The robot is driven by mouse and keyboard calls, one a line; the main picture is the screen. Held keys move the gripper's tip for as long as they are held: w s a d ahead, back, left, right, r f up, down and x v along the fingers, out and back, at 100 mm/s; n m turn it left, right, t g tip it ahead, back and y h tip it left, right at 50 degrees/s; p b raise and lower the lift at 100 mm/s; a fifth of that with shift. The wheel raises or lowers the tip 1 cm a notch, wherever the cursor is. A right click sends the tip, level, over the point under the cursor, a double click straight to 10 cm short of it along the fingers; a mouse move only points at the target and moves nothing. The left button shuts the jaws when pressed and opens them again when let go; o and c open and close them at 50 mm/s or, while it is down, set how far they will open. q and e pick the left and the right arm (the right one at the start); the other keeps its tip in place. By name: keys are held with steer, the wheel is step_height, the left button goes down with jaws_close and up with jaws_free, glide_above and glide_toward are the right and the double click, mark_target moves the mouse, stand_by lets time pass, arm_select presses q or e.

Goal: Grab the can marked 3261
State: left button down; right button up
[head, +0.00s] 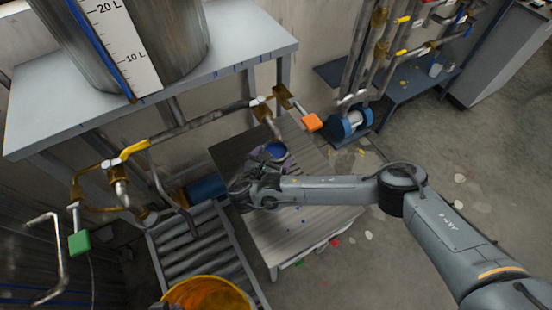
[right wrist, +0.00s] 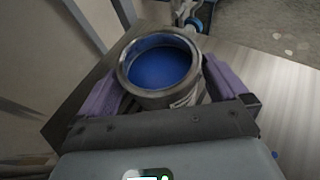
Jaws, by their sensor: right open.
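An open metal can (right wrist: 155,98) holds blue paint and stands upright on the wooden-topped table. In the head view only its blue top (head: 276,151) shows clearly beyond my right gripper (head: 270,166). In the right wrist view my right gripper (right wrist: 163,85) is open, with one purple finger on each side of the can. I cannot tell whether the fingers touch it. No number is readable on the part of the can that shows; its lower side is partly hidden by the gripper. My left gripper is not in view.
Pipes with an orange valve handle (head: 312,122) and a green one (head: 79,243) run behind and left. A large tank sits on the grey shelf (head: 240,45).

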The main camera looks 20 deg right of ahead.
mark_target(280, 150)
steer(key=shift+x, duration=1.2)
steer(key=shift+c, duration=0.3)
steer(key=c, duration=1)
steer(key=shift+c, duration=0.7)
steer(key=shift+r, duration=0.15)
